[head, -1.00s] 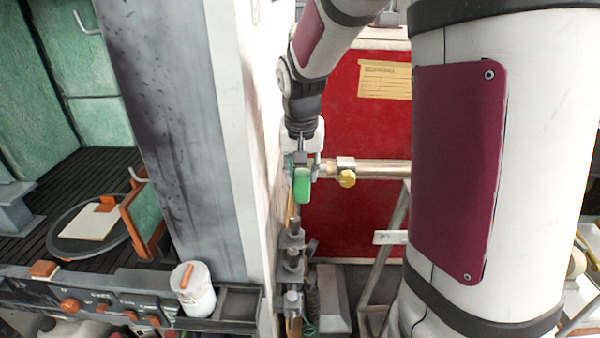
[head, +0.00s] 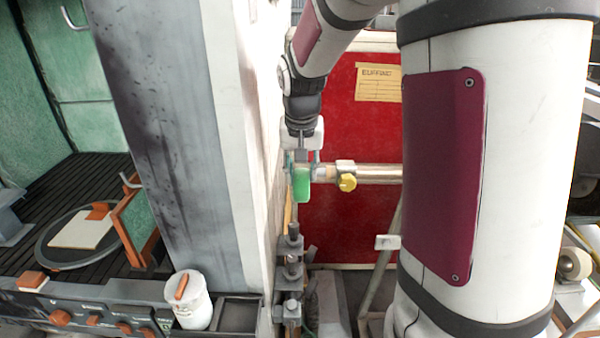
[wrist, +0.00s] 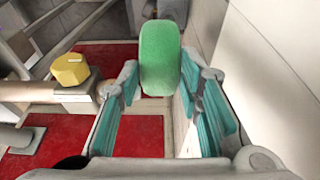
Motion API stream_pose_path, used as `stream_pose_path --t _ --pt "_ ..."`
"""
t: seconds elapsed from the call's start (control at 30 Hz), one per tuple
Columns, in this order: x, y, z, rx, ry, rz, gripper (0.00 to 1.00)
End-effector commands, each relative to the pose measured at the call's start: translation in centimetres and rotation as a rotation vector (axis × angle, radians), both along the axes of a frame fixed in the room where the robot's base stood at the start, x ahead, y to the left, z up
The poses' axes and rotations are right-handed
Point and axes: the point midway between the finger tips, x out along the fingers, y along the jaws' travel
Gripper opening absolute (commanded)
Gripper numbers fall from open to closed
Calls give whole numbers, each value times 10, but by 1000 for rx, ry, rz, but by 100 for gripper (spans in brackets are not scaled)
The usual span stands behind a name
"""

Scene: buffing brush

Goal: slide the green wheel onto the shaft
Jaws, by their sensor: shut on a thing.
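The green wheel (head: 302,184) is a thick rounded disc held on edge beside the white wall. It also shows in the wrist view (wrist: 160,58). My gripper (head: 302,166) points down and is shut on the wheel. In the wrist view, the teal-padded fingers of my gripper (wrist: 166,84) stand on both sides of the wheel. The shaft (head: 380,173) is a horizontal metal bar, with its stepped end just right of the wheel. In the wrist view the shaft (wrist: 35,92) comes in from the left. I cannot tell whether wheel and shaft end touch.
A yellow knob (head: 347,182) sits on a collar on the shaft. A white wall (head: 245,120) stands close left of the wheel. A red panel (head: 350,220) is behind. Grey clamps (head: 292,270) are below. A white canister (head: 190,300) stands on the ledge at lower left.

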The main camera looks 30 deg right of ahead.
Motion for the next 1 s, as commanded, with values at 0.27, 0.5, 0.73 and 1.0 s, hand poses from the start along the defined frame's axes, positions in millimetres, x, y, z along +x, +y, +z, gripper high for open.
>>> stream_pose_path --t 0.27,0.5,0.73,1.0 --pt "8 -5 -2 0 -2 -1 6" --pt "14 -9 -2 0 -2 -1 6" --pt "20 -13 -2 0 -2 -1 6" --pt "27 -18 -3 0 0 -1 6"
